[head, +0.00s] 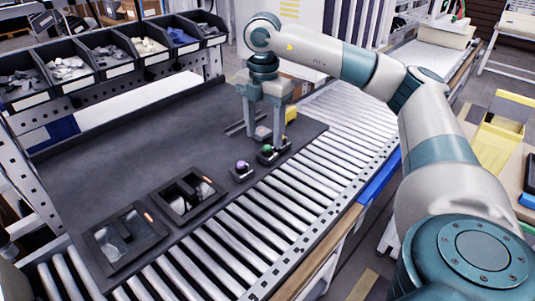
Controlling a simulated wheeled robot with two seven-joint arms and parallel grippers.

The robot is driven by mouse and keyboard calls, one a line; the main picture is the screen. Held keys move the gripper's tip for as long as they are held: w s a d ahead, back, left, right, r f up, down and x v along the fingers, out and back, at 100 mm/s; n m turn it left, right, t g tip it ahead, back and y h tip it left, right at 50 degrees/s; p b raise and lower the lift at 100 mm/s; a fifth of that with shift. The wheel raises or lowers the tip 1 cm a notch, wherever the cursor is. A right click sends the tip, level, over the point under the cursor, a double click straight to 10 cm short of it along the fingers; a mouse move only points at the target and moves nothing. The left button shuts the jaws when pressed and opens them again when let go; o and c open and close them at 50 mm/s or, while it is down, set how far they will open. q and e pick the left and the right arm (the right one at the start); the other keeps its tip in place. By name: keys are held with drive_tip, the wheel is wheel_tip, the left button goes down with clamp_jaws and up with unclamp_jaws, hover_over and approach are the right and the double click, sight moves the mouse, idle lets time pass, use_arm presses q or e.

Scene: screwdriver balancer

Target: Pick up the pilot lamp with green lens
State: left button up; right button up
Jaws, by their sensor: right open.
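The pilot lamp with green lens (267,149) is small and sits in a dark holder (273,154) near the right edge of the dark work mat. My right gripper (264,138) points down just above and behind it, with its two fingers apart. One finger reaches down close to the holder's right side. I cannot tell whether either finger touches the lamp. A second small lamp with a purple top (242,165) stands in its own dark holder to the left. My left gripper is not in the head view.
Two black trays (118,264) with clear contents lie at the front left of the dark mat (130,160). Bins (115,65) of small parts line the back rack. A roller conveyor (335,130) runs along the mat's right side. A yellow block (291,114) is behind the gripper.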

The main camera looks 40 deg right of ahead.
sight(267, 146)
drive_tip(key=shift+f, duration=0.1)
drive_tip(key=shift+s+f+p, duration=0.1)
drive_tip(key=shift+f+p, duration=0.25)
drive_tip(key=shift+p, duration=0.05)
drive_tip(key=f, duration=0.1)
drive_tip(key=f+p, duration=0.2)
drive_tip(key=shift+s+d+f, duration=0.25)
drive_tip(key=shift+s+f, duration=0.05)
drive_tip(key=shift+f, duration=0.1)
drive_tip(key=shift+w+f, duration=0.1)
drive_tip(key=shift+f, duration=0.25)
drive_tip(key=shift+c, duration=0.6)
drive_tip(key=c, duration=1.2)
drive_tip(key=shift+o, duration=0.2)
